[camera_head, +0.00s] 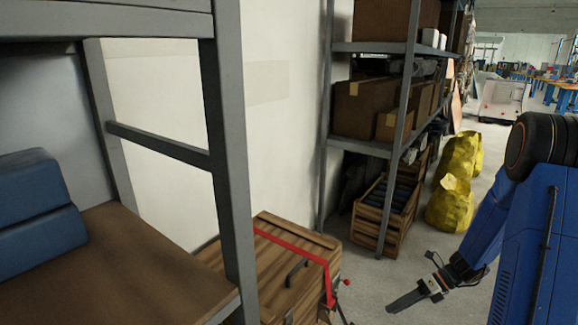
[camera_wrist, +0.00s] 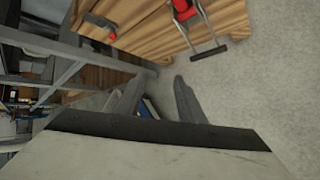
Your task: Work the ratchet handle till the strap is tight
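A wooden crate (camera_head: 280,270) with a red strap (camera_head: 290,246) across its lid stands on the floor behind the grey rack post. The strap runs down the near right edge to the ratchet (camera_head: 331,299), whose lower part is cut off by the picture edge. In the wrist view the red ratchet (camera_wrist: 184,10) lies against the crate (camera_wrist: 148,38), its grey handle (camera_wrist: 208,51) ending in a dark crossbar and standing out over the floor. My gripper (camera_head: 408,301) is right of the crate, apart from the ratchet. In the wrist view its fingers (camera_wrist: 157,98) are spread and empty.
A grey rack (camera_head: 228,160) with a brown shelf and blue blocks (camera_head: 38,205) stands close at left. Another rack (camera_head: 375,145) holds boxes, with a slatted crate (camera_head: 385,215) below. Yellow bags (camera_head: 452,200) lie farther back. The floor (camera_head: 385,275) between crate and gripper is clear.

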